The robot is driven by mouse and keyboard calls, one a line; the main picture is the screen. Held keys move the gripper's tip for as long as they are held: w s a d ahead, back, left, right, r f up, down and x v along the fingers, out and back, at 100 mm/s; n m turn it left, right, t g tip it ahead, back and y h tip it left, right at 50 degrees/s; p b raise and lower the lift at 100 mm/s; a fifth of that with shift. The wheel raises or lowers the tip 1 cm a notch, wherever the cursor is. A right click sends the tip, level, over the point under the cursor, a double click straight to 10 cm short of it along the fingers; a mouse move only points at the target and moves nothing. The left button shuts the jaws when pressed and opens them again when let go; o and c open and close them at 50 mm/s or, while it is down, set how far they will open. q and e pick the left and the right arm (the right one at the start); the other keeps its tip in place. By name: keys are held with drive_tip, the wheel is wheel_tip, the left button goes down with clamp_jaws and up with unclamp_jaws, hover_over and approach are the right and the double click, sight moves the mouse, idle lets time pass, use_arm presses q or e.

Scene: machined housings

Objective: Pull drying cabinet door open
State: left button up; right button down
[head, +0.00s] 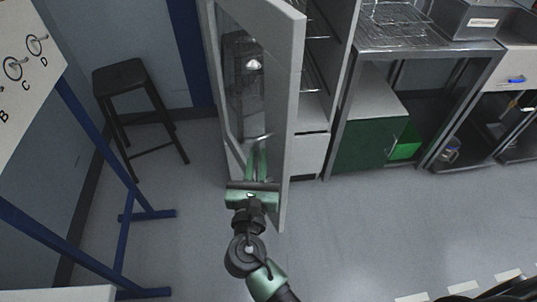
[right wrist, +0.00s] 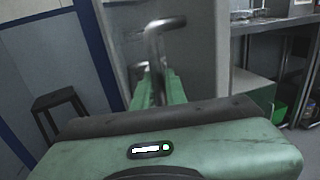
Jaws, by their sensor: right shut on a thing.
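The drying cabinet door (head: 290,120) is white with a glass pane. In the head view it stands swung out from the cabinet (head: 310,152), and wire racks show in the opening. My right gripper (head: 257,155) is at the lower part of the door, its green fingers shut on the door handle. In the right wrist view the fingers (right wrist: 160,82) close around the lower part of the grey bar handle (right wrist: 152,42); the fingers hide part of it. My left gripper is not in view.
A dark stool (head: 120,76) stands by the wall at left. A blue-framed board (head: 28,70) is nearer on the left. A metal bench (head: 440,48) with a green cupboard (head: 360,146) below stands right of the cabinet. The floor in front is clear.

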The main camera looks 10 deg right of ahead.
drive_tip(key=shift+a, duration=0.15)
drive_tip(key=c, duration=1.5)
unclamp_jaws()
drive_tip(key=shift+w, duration=0.1)
drive_tip(key=shift+o, duration=0.2)
drive_tip(key=b+v, duration=0.1)
drive_tip(key=v, duration=0.6)
drive_tip(key=shift+s, duration=0.4)
